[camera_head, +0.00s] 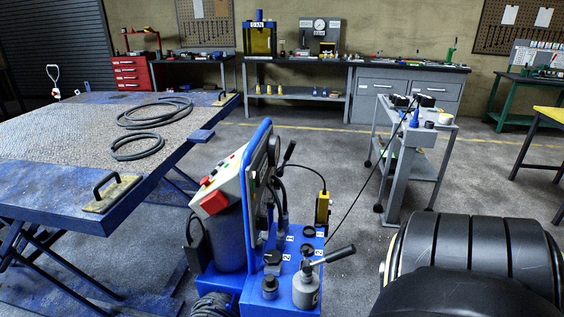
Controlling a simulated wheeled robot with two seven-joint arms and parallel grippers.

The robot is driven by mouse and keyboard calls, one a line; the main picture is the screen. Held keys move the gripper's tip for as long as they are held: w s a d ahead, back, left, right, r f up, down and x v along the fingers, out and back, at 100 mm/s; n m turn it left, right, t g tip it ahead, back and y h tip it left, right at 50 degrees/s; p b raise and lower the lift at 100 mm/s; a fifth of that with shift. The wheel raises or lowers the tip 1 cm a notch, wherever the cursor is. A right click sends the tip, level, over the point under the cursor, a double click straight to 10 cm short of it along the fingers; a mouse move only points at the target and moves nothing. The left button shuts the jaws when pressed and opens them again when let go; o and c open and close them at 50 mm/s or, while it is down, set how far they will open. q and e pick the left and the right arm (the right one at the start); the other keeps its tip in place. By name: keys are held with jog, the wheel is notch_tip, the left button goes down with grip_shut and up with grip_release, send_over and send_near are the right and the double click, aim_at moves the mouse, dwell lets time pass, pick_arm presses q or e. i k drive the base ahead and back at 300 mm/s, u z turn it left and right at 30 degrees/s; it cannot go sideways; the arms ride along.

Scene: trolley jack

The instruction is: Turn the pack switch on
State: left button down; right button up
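A blue hydraulic power pack (258,190) stands on the floor at the lower middle. A pale control box (232,178) is mounted on its left side, tilted, with small coloured buttons on its face. A red switch-like part (213,203) sits at the box's lower left corner, and a smaller red piece is just above it. I cannot tell the switch's position from here. A dark grey cylinder (228,240) is below the box. Neither of my grippers is in view.
A blue lift table (70,150) with black hoses and a handled plate is at left. A grey trolley (415,135) stands at right. A large dark ribbed round body (470,255) fills the lower right. Workbenches line the back wall. Floor between is mostly clear.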

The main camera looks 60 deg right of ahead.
aim_at(262, 221)
jog(key=z, duration=1.6)
